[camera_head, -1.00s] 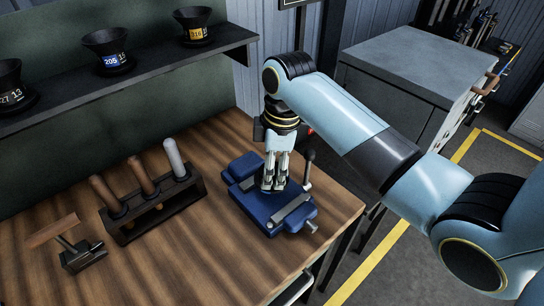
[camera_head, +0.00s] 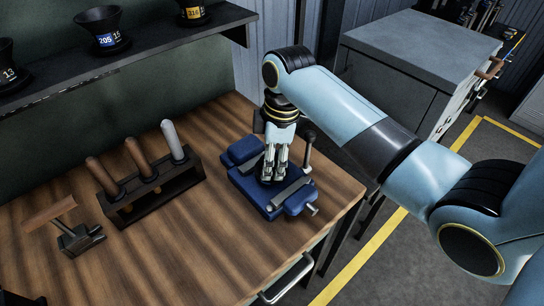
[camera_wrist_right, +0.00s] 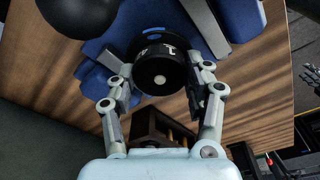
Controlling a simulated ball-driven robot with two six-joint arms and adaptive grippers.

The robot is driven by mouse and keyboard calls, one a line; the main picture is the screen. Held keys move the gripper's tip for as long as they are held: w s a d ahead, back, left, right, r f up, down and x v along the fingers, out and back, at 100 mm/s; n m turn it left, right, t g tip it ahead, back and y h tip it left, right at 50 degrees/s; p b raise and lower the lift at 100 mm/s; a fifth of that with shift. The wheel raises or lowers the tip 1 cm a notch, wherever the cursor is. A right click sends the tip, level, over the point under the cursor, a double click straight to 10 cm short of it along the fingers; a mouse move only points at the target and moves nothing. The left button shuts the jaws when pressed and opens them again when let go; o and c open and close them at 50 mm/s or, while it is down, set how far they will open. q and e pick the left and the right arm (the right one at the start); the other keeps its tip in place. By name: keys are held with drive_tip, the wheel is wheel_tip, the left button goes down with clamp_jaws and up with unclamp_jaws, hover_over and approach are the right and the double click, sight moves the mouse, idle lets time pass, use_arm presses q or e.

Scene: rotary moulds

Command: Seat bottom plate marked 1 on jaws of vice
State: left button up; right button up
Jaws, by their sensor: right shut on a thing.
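The blue vice (camera_head: 293,203) with grey jaws stands near the right front corner of the wooden table. My right gripper (camera_head: 270,181) points down over the middle of the vice. In the right wrist view this gripper (camera_wrist_right: 160,82) is shut on a round black plate (camera_wrist_right: 163,76) with a white 1 on its side. The plate is over the vice jaws; I cannot tell whether it touches them. In the head view my fingers mostly hide the plate. A grey jointed thing at the right edge of the wrist view may be my left gripper (camera_wrist_right: 311,76).
A dark rack (camera_head: 150,196) with several handled tools stands left of the vice. A hammer-like tool (camera_head: 76,238) is farther left. A shelf (camera_head: 160,45) with black funnel-shaped parts is behind. The vice's knobbed handle (camera_head: 309,138) rises right beside my gripper.

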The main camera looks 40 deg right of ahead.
drive_tip(key=shift+f, duration=0.15)
idle(0.3)
drive_tip(key=shift+p, duration=0.6)
drive_tip(key=shift+f+b, duration=0.35)
drive_tip(key=shift+f, duration=0.4)
idle(0.8)
drive_tip(key=o, duration=1.3)
drive_tip(key=shift+o, duration=1)
wheel_tip(320, 180, up, 12)
drive_tip(key=d, duration=0.1)
drive_tip(key=shift+s, duration=0.4)
